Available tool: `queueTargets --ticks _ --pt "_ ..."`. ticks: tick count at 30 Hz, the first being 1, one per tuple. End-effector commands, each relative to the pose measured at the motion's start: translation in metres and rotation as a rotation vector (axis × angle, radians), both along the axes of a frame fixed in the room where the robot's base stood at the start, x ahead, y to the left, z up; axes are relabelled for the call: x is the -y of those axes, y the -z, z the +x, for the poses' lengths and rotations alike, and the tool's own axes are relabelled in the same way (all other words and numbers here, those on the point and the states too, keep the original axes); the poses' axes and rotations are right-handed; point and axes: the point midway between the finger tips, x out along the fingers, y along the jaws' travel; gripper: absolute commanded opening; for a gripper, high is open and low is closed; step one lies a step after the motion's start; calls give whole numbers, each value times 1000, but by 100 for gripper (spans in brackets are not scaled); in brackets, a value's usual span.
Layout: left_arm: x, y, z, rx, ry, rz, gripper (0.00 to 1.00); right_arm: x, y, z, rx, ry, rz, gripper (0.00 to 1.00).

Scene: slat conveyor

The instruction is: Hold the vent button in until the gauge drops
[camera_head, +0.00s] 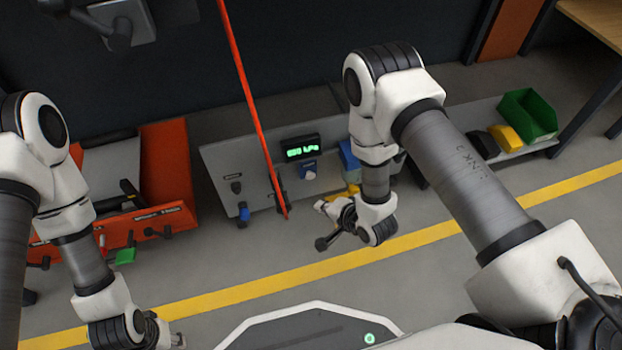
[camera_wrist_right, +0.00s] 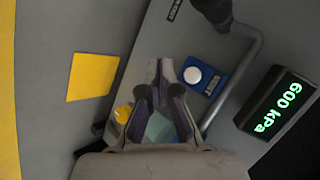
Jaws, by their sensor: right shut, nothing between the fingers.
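The vent button is a round white cap (camera_wrist_right: 192,75) on a blue plate in the right wrist view. In the head view its blue box (camera_head: 308,170) sits below the gauge (camera_head: 302,148). The gauge (camera_wrist_right: 277,104) reads 600 kPa in green. My right gripper (camera_head: 321,207) is in front of the panel in the head view. In the right wrist view its fingertips (camera_wrist_right: 158,68) are together and empty, just left of the button and not covering it. My left gripper (camera_head: 180,341) is at the bottom left, far from the panel; its opening is unclear.
A grey panel (camera_head: 220,165) carries the gauge and other controls. A bent grey rail (camera_wrist_right: 233,85) runs between button and gauge. A red bar (camera_head: 252,105) slants in front of the panel. A yellow patch (camera_wrist_right: 90,77) lies left of the gripper. Green and yellow bins (camera_head: 528,115) stand right.

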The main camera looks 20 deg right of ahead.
Motion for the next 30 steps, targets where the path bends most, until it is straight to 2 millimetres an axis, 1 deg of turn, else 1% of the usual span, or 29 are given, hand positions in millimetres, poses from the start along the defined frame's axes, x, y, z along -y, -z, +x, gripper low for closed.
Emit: queueTargets --ticks 1,7,9,12,17,30 --pt "0 7 0 1 -1 0 40 0 3 8 5 0 0 0" --pt "0 20 1 3 -4 0 40 -1 3 38 5 0 -1 0" --pt "0 17 1 3 -4 0 40 -1 1 47 2 0 1 0" --pt "0 18 1 3 -4 0 40 -2 0 56 2 0 -1 0" --pt "0 18 1 3 -4 0 40 -2 0 63 0 1 0 0" --pt "0 18 1 3 -4 0 40 -2 0 63 0 1 -1 0"
